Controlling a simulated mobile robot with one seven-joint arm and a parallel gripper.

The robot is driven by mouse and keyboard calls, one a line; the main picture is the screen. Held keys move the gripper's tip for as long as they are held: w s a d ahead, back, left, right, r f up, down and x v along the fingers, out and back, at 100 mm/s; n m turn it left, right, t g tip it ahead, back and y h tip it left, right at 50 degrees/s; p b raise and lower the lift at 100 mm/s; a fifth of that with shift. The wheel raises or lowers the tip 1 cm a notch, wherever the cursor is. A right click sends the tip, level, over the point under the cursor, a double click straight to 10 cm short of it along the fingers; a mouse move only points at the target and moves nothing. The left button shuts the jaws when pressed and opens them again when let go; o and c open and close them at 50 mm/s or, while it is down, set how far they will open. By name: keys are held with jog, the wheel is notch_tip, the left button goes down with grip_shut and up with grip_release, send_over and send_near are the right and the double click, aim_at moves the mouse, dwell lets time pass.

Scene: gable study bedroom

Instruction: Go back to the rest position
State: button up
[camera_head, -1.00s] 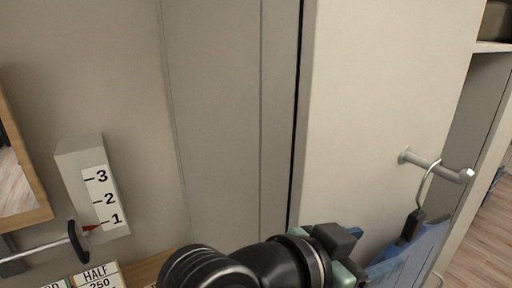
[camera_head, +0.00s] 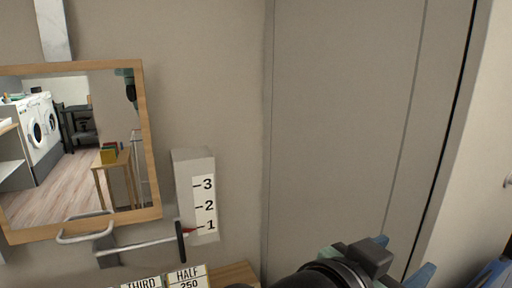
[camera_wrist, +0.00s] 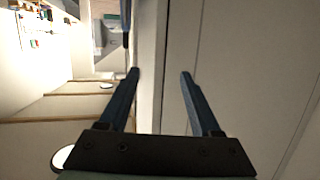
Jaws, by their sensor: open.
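My gripper (camera_wrist: 160,75) shows in the wrist view with its two blue fingers spread apart and nothing between them. Behind the fingers is the pale, plain wall or panel. In the head view my wrist and part of my gripper (camera_head: 405,265) stand at the bottom right, in front of the tall pale panel (camera_head: 350,120).
A wood-framed mirror (camera_head: 150,150) hangs at left, reflecting washing machines and a table. Beside it is a block with a 1-2-3 scale (camera_head: 205,205), its red pointer at 1, and a lever rod (camera_head: 140,246). Cards marked THIRD and HALF (camera_head: 185,278) stand below. Blue cloth (camera_head: 492,272) shows at lower right.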

jog(key=w+a+r+n+t+y, duration=0.25)
jog(key=a+r+t, duration=0.2)
jog(key=r, duration=0.25)
jog(key=w+a+r+n+t+y, duration=0.2)
jog(key=a+r+n+t, duration=0.2)
jog(key=r+t, duration=0.2)
jog(key=s+a+r+n+t+y, duration=0.2)
jog(key=s+a+r+t+y, duration=0.2)
jog(key=r, duration=0.2)
jog(key=s+a+r+n+t+y, duration=0.2)
jog(key=s+a+r+t+y, duration=0.1)
jog(key=s+a+r+t, duration=0.1)
notch_tip(320, 180, up, 2)
jog(key=shift+s+r+n+y, duration=0.25)
jog(key=shift+s+n+y, duration=0.1)
jog(key=shift+s, duration=0.1)
jog(key=shift+d, duration=0.15)
